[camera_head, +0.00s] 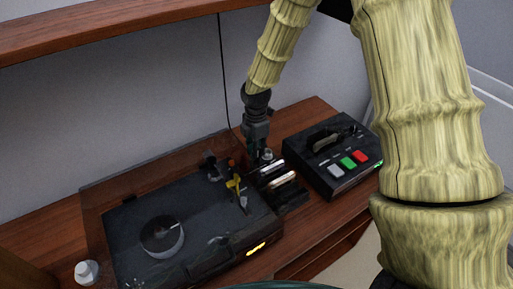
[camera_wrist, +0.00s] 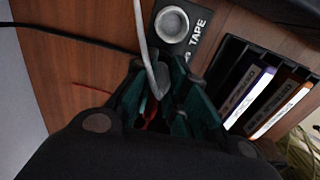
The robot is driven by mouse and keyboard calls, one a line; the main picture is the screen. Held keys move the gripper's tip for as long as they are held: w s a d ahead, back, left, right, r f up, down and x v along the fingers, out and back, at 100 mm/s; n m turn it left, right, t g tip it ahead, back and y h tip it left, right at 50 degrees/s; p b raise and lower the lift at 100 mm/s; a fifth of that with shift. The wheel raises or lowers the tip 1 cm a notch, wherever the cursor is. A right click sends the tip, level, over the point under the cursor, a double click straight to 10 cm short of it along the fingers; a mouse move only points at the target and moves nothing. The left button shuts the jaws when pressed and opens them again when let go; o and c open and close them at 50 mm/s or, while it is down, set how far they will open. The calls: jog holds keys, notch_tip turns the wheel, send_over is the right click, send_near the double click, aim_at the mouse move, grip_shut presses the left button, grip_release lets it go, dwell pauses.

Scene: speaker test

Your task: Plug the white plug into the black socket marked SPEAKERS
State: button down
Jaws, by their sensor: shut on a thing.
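My gripper (camera_head: 254,153) hangs low over the wooden shelf, behind the turntable's back right corner. In the wrist view my gripper (camera_wrist: 163,88) is shut, with a pale cable (camera_wrist: 143,38) running up from between its dark green fingers. The white plug's body is mostly hidden between the fingers. A round grey socket (camera_wrist: 172,24) on a black plate marked TAPE lies just beyond the fingertips, apart from them. No socket with a readable SPEAKERS mark shows in either view.
A turntable (camera_head: 122,218) stands left of my gripper. A black rack (camera_wrist: 237,52) of cassettes is close on the right. A black device (camera_head: 348,172) with coloured buttons stands further right. A black cable (camera_wrist: 65,37) crosses the wood. A wall is behind.

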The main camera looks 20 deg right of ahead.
jog(key=shift+f, duration=0.55)
dwell(0.6)
jog(key=c, duration=1)
grip_release()
jog(key=shift+o, duration=0.2)
jog(key=shift+r+p, duration=2.1)
jog(key=shift+r, duration=0.45)
jog(key=shift+f, duration=0.1)
